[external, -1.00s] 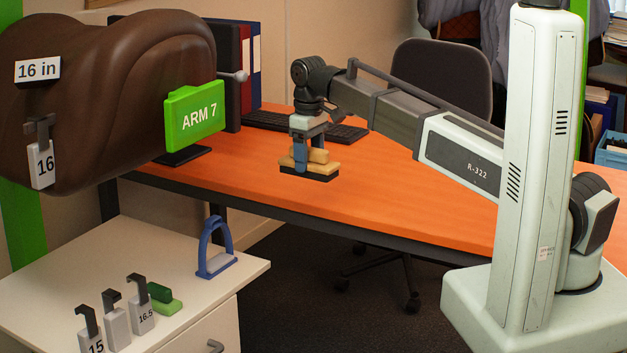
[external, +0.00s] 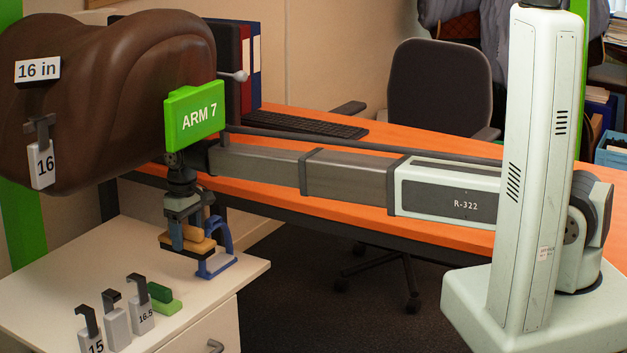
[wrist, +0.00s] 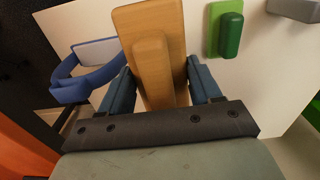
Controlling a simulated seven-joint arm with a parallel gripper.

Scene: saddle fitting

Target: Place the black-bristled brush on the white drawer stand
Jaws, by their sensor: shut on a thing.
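My gripper (external: 190,236) is shut on the brush, whose wooden body (external: 203,246) shows between the blue fingers. The dark bristles face down in the external view. In the wrist view, the pale wood brush (wrist: 150,45) fills the space between the fingers of my gripper (wrist: 162,85), and its bristles are hidden. The brush is over the top of the white drawer stand (external: 60,262), near the blue stirrup. I cannot tell how large the gap below it is. The stand's white top (wrist: 268,85) also shows in the wrist view.
A blue stirrup (external: 228,240) stands close beside the brush; it also shows in the wrist view (wrist: 85,85). A green brush (external: 165,304) and several numbered grey hooked blocks (external: 140,315) stand nearer the front. The brown saddle form (external: 110,90) and green ARM 7 sign (external: 194,117) are above.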

